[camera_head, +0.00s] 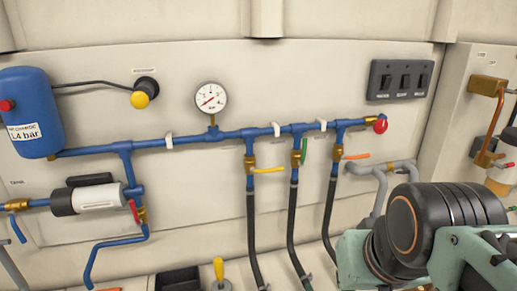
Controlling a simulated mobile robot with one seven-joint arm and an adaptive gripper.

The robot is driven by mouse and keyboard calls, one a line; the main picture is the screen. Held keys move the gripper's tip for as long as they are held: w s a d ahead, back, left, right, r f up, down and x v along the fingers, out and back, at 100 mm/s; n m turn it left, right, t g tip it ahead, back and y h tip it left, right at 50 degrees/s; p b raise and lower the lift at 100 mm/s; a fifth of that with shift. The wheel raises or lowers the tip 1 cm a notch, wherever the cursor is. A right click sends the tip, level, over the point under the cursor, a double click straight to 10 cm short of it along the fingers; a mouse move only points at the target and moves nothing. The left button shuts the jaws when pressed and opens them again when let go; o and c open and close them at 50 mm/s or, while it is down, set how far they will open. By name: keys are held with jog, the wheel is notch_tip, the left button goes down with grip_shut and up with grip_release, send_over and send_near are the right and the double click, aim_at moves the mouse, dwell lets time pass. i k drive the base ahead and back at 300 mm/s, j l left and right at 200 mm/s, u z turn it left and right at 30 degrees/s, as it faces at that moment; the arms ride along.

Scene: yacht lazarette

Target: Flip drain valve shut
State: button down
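Several valves sit on the blue pipework, and I cannot read a label that says which is the drain valve. A valve with a red lever (134,211) is on the lower left branch, above a pipe that bends down; its lever hangs steeply. Three brass valves feed black hoses: one with a yellow lever (268,170) pointing right, one with a green lever (304,150) standing upright, one with an orange lever (357,156) pointing right. A red handle (380,124) is at the manifold's right end. My arm shows at lower right; my gripper is not in view.
A blue tank (30,112), a pump (92,197) and a pressure gauge (210,98) are on the wall. A yellow knob (141,98) is upper left, a switch panel (400,79) upper right. Grey pipes (380,175) run near my arm. A yellow-handled lever (219,270) stands low down.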

aim_at(139, 222)
jog(key=u, duration=1.45)
jog(key=i+j, duration=0.15)
jog(key=k+j+z, duration=0.15)
jog(key=i, duration=0.25)
jog(key=j+u, duration=0.05)
jog(key=j, duration=0.05)
